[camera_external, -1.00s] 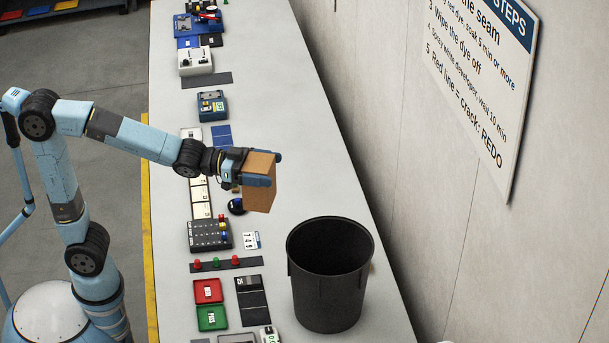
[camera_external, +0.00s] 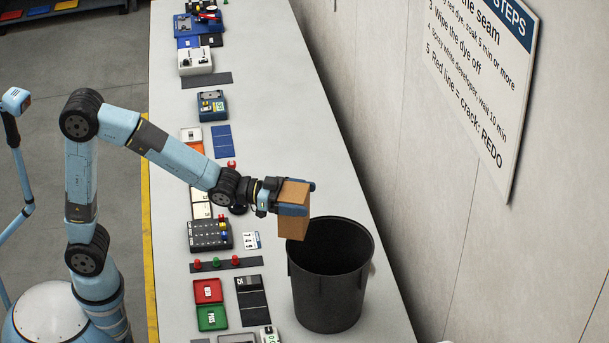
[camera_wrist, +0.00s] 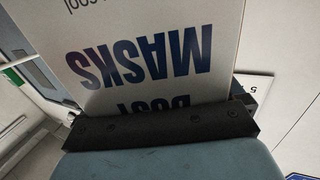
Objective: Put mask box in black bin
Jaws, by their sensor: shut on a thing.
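The mask box (camera_external: 291,211) is a brown carton held in the air in the external view. Its printed face (camera_wrist: 160,55) fills much of the wrist view, with the words "DUST MASKS" upside down. My gripper (camera_external: 291,197) is shut on the box, with a finger along its near side. The black bin (camera_external: 330,295) is a round, open-topped bin standing on the bench. The box hangs at the bin's back-left rim and overlaps it in the picture. I cannot tell whether any part is over the opening. The part of the bin I see inside is dark and looks empty.
The long pale bench (camera_external: 290,100) has a row of items along its left side. A red tray (camera_external: 208,291) and a green tray (camera_external: 212,318) lie left of the bin. A wall with a sign (camera_external: 480,80) runs along the right. The bench behind the bin is clear.

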